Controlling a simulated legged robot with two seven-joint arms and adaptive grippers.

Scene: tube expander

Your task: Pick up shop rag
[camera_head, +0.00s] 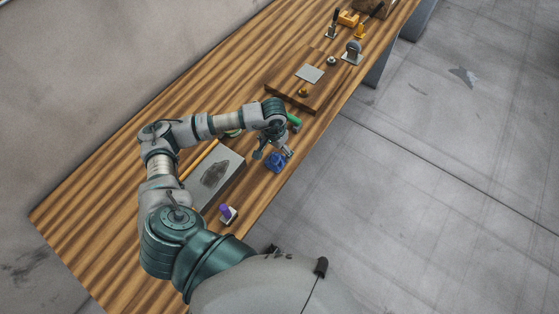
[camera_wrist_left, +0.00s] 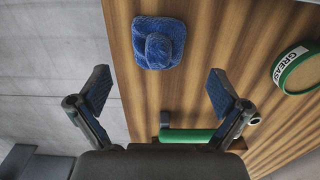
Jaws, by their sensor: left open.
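The shop rag (camera_head: 276,162) is a blue, folded cloth lying near the table's front edge. In the left wrist view the rag (camera_wrist_left: 158,42) lies on the wood beyond my fingertips, with a raised fold in its middle. My left gripper (camera_head: 274,153) is above the table right beside the rag in the head view. In the left wrist view my left gripper (camera_wrist_left: 158,90) has its two fingers spread wide with nothing between them. The rag appears apart from both fingers. My right gripper does not show.
A green handle (camera_wrist_left: 187,135) lies near the gripper's base. A grease tin (camera_wrist_left: 298,70) stands to the right in the wrist view. A grey tray (camera_head: 232,160) and a purple-topped item (camera_head: 228,212) are nearby. A wooden board (camera_head: 275,80) lies farther along the table.

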